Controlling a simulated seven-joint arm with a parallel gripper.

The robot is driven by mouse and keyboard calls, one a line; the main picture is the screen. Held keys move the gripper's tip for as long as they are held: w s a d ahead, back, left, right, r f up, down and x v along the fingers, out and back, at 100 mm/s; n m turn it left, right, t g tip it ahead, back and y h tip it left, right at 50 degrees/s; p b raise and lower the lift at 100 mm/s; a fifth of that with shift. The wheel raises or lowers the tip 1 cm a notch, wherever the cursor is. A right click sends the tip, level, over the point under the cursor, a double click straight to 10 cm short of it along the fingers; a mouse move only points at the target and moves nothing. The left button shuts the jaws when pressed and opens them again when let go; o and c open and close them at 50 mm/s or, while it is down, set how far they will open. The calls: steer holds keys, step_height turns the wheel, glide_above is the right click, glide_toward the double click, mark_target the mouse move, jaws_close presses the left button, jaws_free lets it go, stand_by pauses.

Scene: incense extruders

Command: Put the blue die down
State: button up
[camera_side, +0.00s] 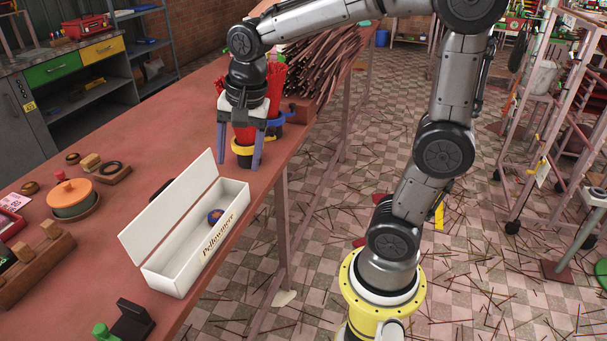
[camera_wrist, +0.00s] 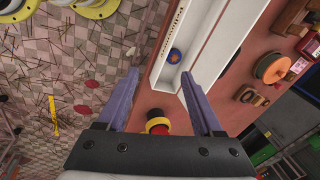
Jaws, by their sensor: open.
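The blue die (camera_side: 215,216) appears to be the small round blue piece with an orange-red centre lying inside the open white box (camera_side: 168,264). It also shows in the wrist view (camera_wrist: 174,56), on the box floor near one end. My gripper (camera_side: 239,163) is open and points down beyond the box's far end, apart from the die. Its fingertips show in the wrist view (camera_wrist: 160,73) with nothing held between them.
The bench middle (camera_side: 145,140) is clear.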

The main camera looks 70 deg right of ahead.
steer(key=s+a+n+t, duration=0.2)
steer(key=s+n+t, duration=0.1)
steer(key=s+n, duration=1.1)
steer(key=shift+a+n, duration=0.2)
steer(key=shift+n, duration=0.2)
